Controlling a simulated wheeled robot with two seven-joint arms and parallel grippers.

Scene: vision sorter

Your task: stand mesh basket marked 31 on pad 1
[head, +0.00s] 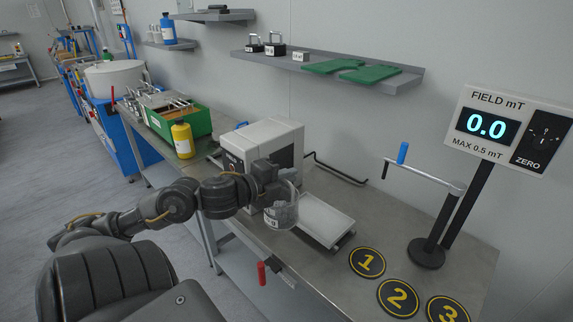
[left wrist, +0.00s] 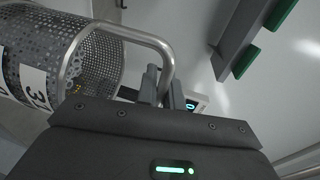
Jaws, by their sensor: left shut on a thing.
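The mesh basket (head: 282,212) hangs from my left gripper (head: 284,178), in front of the white machine and beside the tray. In the left wrist view the basket (left wrist: 98,62) shows its perforated wall, a label reading 31, and a bent metal handle (left wrist: 150,40). My left gripper (left wrist: 165,92) is shut on that handle. Pad 1 (head: 367,262) is a black disc with a yellow ring and number, bare on the table to the right of the basket. My right gripper is not in view.
A shallow white tray (head: 325,219) lies between basket and pad 1. Pad 2 (head: 398,297) and pad 3 (head: 447,310) are bare. A crank stand (head: 427,252) and field display (head: 508,128) stand behind the pads. A white machine (head: 262,145) stands behind the gripper.

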